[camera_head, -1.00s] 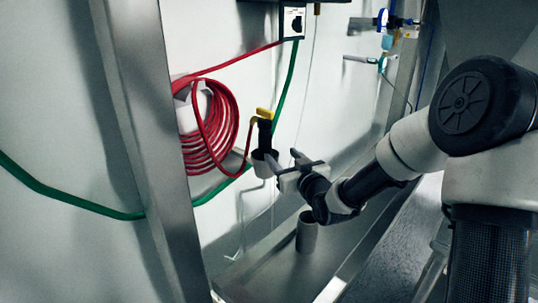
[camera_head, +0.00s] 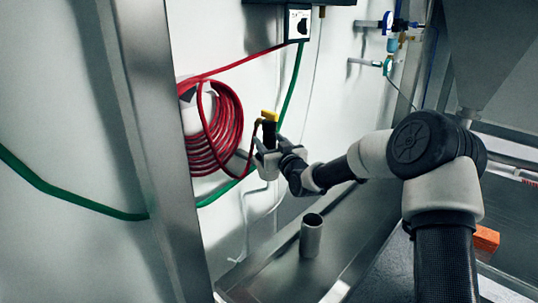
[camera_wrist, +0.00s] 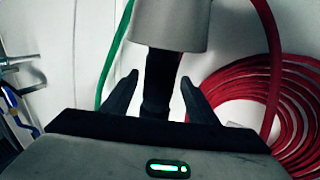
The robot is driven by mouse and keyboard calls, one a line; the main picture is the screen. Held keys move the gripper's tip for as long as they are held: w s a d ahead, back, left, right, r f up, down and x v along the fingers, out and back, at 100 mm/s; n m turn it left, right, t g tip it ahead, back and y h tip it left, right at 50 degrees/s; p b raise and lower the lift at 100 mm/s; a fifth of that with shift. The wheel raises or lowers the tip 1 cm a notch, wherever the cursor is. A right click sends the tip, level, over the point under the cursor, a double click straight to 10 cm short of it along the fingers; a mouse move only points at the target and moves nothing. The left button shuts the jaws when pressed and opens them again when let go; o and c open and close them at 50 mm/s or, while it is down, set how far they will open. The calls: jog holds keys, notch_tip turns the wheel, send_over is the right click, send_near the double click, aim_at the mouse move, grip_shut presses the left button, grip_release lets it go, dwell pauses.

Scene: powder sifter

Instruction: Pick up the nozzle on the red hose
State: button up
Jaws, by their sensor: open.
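The nozzle (camera_head: 269,132) is black with a yellow top and stands upright in a light grey cup holder (camera_head: 268,165) by the wall. The red hose (camera_head: 236,75) runs to it from a coil on the wall. In the wrist view, the nozzle's dark body (camera_wrist: 161,72) sits between the fingers of my gripper (camera_wrist: 160,78), and the cup (camera_wrist: 170,25) shows at the top. My gripper (camera_head: 276,148) is open, with one finger on each side of the nozzle. I cannot tell whether either finger touches it. The yellow top is out of the wrist view.
The red coil (camera_head: 222,130) hangs beside the nozzle on the left. A green hose (camera_head: 90,205) runs along the wall. A metal post (camera_head: 150,140) stands at the left. An open grey tube (camera_head: 311,236) stands on the metal ledge below my arm.

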jog(key=x, duration=0.4)
jog(key=shift+w+r, duration=0.15)
jog(key=shift+w, duration=0.15)
grip_shut()
jog(key=shift+r, duration=0.15)
